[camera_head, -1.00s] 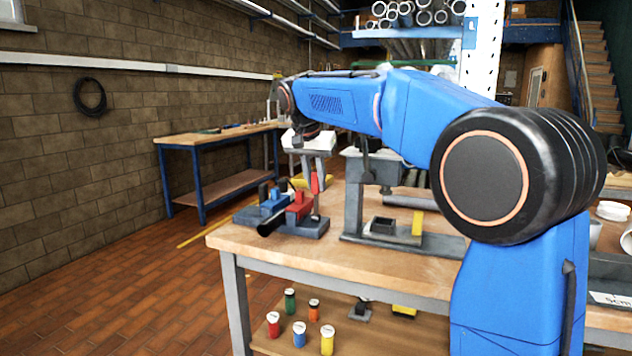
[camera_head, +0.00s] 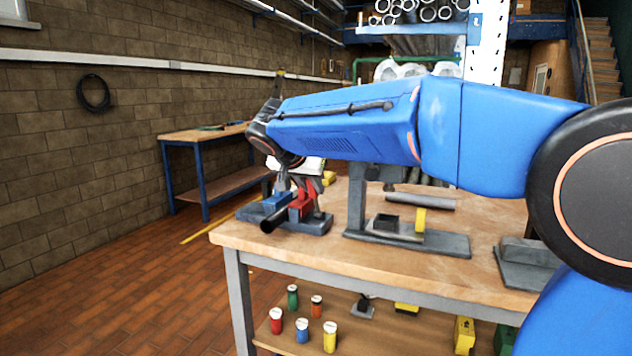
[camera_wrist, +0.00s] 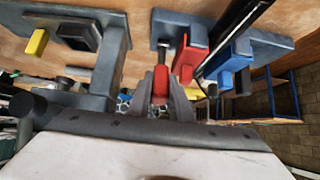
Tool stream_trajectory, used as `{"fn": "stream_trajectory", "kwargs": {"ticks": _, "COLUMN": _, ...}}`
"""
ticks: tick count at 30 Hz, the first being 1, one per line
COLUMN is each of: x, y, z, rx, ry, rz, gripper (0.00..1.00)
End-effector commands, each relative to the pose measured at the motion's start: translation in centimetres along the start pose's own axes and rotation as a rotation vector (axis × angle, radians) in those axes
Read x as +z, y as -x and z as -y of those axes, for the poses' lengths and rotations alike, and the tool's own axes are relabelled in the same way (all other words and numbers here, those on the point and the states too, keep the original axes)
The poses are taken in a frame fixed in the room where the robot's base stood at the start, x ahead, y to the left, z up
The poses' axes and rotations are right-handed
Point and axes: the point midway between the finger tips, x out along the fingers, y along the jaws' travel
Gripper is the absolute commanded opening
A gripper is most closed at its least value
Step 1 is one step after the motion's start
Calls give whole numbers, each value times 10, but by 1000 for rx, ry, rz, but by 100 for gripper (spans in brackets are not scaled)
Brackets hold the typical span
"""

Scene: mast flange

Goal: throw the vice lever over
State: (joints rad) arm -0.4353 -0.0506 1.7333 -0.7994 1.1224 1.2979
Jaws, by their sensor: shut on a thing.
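The vice stands on a grey base (camera_head: 318,226) at the left end of the workbench, with a blue jaw (camera_head: 277,201) and a red jaw (camera_head: 299,207). A dark round bar (camera_head: 273,220) lies between the jaws; it also shows in the wrist view (camera_wrist: 236,28). The red vice lever (camera_wrist: 160,82) stands beside the red jaw. My gripper (camera_wrist: 162,88) is shut on the lever, one grey finger on each side. In the head view my gripper (camera_head: 307,184) is at the vice, partly hidden under my arm.
A grey stand with a yellow block (camera_head: 421,220) is right of the vice on the workbench (camera_head: 290,252). A grey pipe (camera_head: 420,202) lies behind it. Several coloured jars (camera_head: 302,330) stand on the lower shelf. A second bench (camera_head: 205,137) is by the wall.

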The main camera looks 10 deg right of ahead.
Motion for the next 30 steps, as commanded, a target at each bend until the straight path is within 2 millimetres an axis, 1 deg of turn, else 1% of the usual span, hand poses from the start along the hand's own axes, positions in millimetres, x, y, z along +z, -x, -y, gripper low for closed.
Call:
{"fn": "stream_trajectory", "kwargs": {"ticks": 1, "x": 8, "y": 3, "z": 1, "rx": -3, "ry": 6, "rz": -40, "gripper": 0}}
{"fn": "stream_trajectory", "kwargs": {"ticks": 6, "x": 24, "y": 8, "z": 1, "rx": -4, "ry": 7, "rz": -189, "gripper": 0}}
{"fn": "stream_trajectory", "kwargs": {"ticks": 15, "x": 49, "y": 9, "z": 1, "rx": -1, "ry": 6, "rz": -419, "gripper": 0}}
{"fn": "stream_trajectory", "kwargs": {"ticks": 23, "x": 64, "y": 7, "z": 1, "rx": -1, "ry": 3, "rz": -552, "gripper": 0}}
{"fn": "stream_trajectory", "kwargs": {"ticks": 30, "x": 69, "y": 6, "z": 0, "rx": 0, "ry": 1, "rz": -611, "gripper": 0}}
